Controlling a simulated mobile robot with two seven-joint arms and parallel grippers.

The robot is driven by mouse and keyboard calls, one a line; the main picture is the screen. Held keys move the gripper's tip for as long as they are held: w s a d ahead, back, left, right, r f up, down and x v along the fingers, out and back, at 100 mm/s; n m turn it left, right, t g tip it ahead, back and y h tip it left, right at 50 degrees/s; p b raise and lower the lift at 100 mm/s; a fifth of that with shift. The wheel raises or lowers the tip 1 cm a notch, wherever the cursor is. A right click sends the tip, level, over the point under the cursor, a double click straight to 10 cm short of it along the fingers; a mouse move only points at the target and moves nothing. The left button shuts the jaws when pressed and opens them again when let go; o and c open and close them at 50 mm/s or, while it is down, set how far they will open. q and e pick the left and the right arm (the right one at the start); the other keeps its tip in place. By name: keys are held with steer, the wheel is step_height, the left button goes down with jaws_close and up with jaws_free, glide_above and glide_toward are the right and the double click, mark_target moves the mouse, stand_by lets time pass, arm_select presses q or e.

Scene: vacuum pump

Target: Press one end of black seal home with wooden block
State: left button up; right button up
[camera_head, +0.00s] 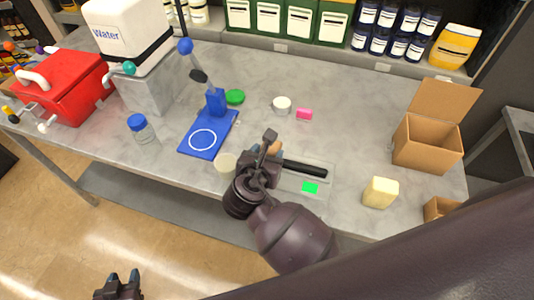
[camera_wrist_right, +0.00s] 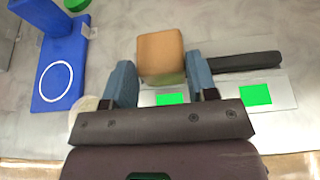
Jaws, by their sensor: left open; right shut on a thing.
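The black seal (camera_head: 305,169) lies as a straight dark bar on a clear, flat plate (camera_head: 323,163) near the front of the table. It also shows in the right wrist view (camera_wrist_right: 246,61). My right gripper (camera_wrist_right: 161,80) is shut on the wooden block (camera_wrist_right: 160,50), which sits between the blue fingertips. In the head view the block (camera_head: 276,147) is mostly hidden by the gripper. The block is over or at the seal's left end; whether they touch cannot be told. My left gripper (camera_head: 120,281) is open and empty, low at the front left, off the table.
A blue stand (camera_head: 198,144) and a cream disc (camera_head: 226,163) are left of the right gripper. A yellow block (camera_head: 380,192) and an open cardboard box (camera_head: 427,145) stand right. A white jar (camera_head: 282,104) and pink piece (camera_head: 304,114) lie behind. Bright green patches (camera_head: 310,187) mark the plate.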

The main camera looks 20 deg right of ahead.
steer(key=shift+f, duration=0.15)
stand_by(0.3)
step_height(320, 180, up, 6)
stand_by(0.8)
steer(key=shift+r, duration=0.2)
